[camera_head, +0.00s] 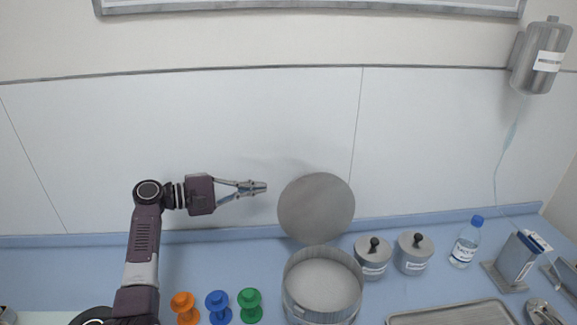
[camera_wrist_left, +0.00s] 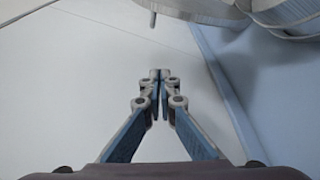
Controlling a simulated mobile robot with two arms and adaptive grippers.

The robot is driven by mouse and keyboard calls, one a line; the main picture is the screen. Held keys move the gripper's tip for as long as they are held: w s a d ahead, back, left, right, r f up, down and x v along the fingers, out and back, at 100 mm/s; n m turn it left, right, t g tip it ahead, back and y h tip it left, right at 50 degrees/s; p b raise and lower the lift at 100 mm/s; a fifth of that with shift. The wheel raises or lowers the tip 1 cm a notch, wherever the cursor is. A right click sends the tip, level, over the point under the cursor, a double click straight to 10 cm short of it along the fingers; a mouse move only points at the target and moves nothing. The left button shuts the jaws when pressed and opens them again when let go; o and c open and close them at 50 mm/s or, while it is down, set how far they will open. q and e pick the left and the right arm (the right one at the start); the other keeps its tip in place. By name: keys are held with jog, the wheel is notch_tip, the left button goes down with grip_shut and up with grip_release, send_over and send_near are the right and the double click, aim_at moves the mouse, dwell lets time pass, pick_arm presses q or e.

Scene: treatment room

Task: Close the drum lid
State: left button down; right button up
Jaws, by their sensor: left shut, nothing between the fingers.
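The drum (camera_head: 291,299) is a round grey metal container standing on the blue counter, open at the top. Its round grey lid (camera_head: 316,207) stands up at the drum's back edge, raised and leaning toward the wall. My left gripper (camera_head: 262,187) is to the left of the lid, level with its upper part, pointing right. Its fingers are shut and empty, with a small gap to the lid in the picture. In the left wrist view the shut fingertips (camera_wrist_left: 160,75) are at the centre, and grey round metal parts show at the top edge. My right gripper is out of view.
Orange (camera_head: 185,307), blue (camera_head: 218,306) and green (camera_head: 249,305) spools stand left of the drum. Two lidded canisters (camera_head: 372,262) (camera_head: 413,258) stand close on its right. Further right are a bottle (camera_head: 466,246) and a metal tray (camera_head: 455,315). The wall is close behind the lid.

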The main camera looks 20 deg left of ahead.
aim_at(292, 183)
pick_arm(q)
jog(key=r+b+x, duration=0.1)
jog(key=b+x, duration=0.3)
jog(key=x, duration=0.6)
jog(key=s+p, duration=0.1)
jog(key=s+d+r+p, duration=0.1)
jog(key=p, duration=0.1)
jog(key=s+p, duration=0.1)
jog(key=shift+s+d+r, duration=0.2)
jog(key=shift+s+r, duration=0.05)
jog(key=shift+r, duration=0.05)
jog(key=shift+s, duration=0.1)
